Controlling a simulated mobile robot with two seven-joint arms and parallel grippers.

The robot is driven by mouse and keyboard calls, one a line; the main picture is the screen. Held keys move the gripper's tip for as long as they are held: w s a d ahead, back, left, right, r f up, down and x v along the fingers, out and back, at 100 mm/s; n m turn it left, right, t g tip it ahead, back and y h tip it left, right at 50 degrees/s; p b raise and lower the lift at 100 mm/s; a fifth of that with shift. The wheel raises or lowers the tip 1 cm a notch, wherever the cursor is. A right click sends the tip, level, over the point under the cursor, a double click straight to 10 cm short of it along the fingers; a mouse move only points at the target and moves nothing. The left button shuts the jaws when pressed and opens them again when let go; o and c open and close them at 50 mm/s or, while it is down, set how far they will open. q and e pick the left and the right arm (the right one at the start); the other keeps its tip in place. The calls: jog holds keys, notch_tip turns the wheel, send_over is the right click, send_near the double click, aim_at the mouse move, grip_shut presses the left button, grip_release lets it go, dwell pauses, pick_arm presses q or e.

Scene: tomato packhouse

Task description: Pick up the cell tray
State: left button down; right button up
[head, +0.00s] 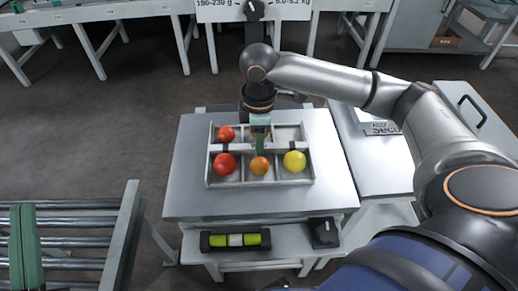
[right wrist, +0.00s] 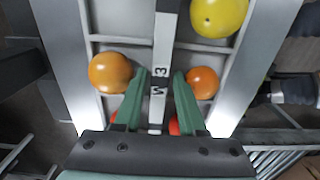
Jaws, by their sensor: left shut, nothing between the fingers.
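The grey cell tray (head: 235,185) lies flat on a metal table. It holds red, orange and yellow tomatoes, and its back right cell is empty. My right gripper (head: 260,150) points down over the tray's middle. In the right wrist view, the tray's central bar (right wrist: 165,40), marked "M 3", runs between the green fingers of my right gripper (right wrist: 163,88). The fingers stand apart, one on each side of the bar; firm contact is not clear. Two red tomatoes are partly hidden by the fingers. My left gripper (head: 22,225) is shut and empty at the lower left, away from the tray.
The table top (head: 190,195) is clear around the tray. A yellow-green level-like tool (head: 235,240) and a black box (head: 325,232) are on the lower front shelf. A roller conveyor (head: 85,222) stands at lower left. A second metal surface (head: 375,165) adjoins at right.

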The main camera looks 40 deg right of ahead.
jog(key=shift+f+p, duration=0.25)
jog(key=shift+p, duration=0.5)
dwell(0.3)
jog(key=shift+c, duration=0.2)
grip_shut()
